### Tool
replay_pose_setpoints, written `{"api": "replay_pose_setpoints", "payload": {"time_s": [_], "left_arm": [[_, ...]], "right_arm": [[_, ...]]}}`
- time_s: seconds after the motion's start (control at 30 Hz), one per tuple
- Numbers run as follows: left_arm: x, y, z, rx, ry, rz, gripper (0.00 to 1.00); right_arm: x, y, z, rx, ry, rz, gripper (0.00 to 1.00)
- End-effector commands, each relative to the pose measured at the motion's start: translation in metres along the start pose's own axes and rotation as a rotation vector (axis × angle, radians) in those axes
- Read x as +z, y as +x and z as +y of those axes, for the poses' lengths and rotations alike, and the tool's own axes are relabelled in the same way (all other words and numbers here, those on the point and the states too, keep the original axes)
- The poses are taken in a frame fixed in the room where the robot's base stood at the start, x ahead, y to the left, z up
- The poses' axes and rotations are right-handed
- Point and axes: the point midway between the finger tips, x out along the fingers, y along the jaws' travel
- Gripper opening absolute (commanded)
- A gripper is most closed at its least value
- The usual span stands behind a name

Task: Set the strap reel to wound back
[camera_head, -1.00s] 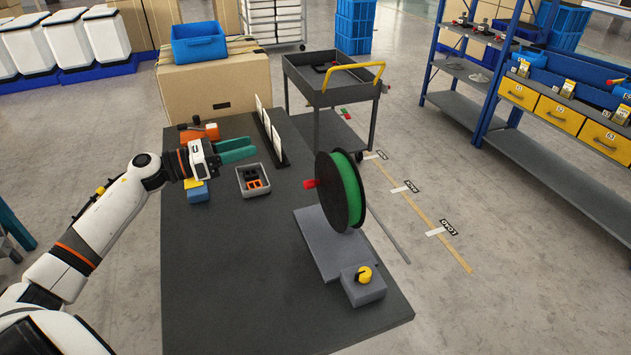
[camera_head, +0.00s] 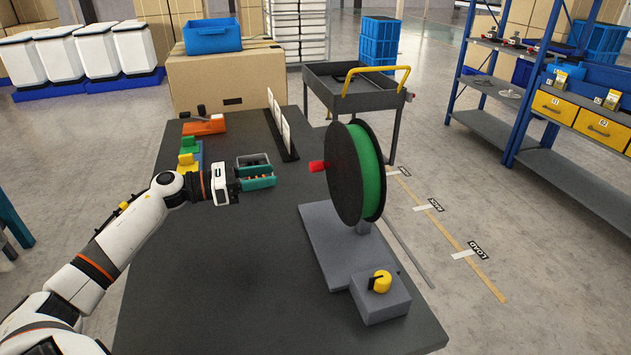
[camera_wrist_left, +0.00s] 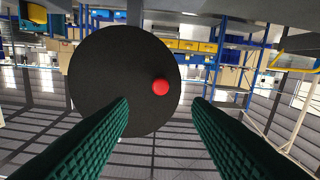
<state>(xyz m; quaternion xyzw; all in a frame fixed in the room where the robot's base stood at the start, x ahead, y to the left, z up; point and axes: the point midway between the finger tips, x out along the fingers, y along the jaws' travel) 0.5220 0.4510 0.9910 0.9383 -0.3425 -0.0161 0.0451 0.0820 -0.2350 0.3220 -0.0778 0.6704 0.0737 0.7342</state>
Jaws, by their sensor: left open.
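The strap reel (camera_head: 358,175) stands upright on a grey stand (camera_head: 328,240) on the dark table. It has black side discs, a green strap wound between them and a red knob (camera_head: 317,166) on its left face. In the left wrist view the black disc (camera_wrist_left: 115,75) fills the middle left, with the red knob (camera_wrist_left: 160,87) between my finger lines. My left gripper (camera_head: 274,180), with green fingers, is open and empty, left of the knob and apart from it. A grey box with a yellow knob (camera_head: 380,281) sits at the stand's front. My right gripper is out of view.
A small grey bin (camera_head: 252,160) is just behind my left fingers. Orange (camera_head: 204,126) and green-yellow (camera_head: 189,160) items stand at the table's left. White upright panels (camera_head: 279,123) stand behind. The front left of the table (camera_head: 220,290) is clear.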

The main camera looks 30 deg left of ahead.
Motion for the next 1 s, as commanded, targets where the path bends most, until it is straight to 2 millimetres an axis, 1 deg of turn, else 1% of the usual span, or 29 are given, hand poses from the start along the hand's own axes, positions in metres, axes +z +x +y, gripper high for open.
{"api": "replay_pose_setpoints", "payload": {"time_s": [0.17,0.5,0.63,0.8,1.0], "left_arm": [[-0.003,0.017,0.0,0.001,-0.001,0.004,0.45],[-0.005,0.081,0.0,0.0,-0.002,0.005,0.45],[-0.004,0.101,0.0,0.0,-0.002,0.004,0.45],[-0.002,0.116,0.0,0.0,-0.001,0.002,0.45],[-0.001,0.119,0.0,-0.001,-0.001,0.0,0.45]], "right_arm": [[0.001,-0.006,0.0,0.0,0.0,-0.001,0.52],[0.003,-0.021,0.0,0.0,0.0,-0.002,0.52],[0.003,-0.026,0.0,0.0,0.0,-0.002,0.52],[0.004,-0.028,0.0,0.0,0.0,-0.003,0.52],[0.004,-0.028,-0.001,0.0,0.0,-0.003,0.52]]}}
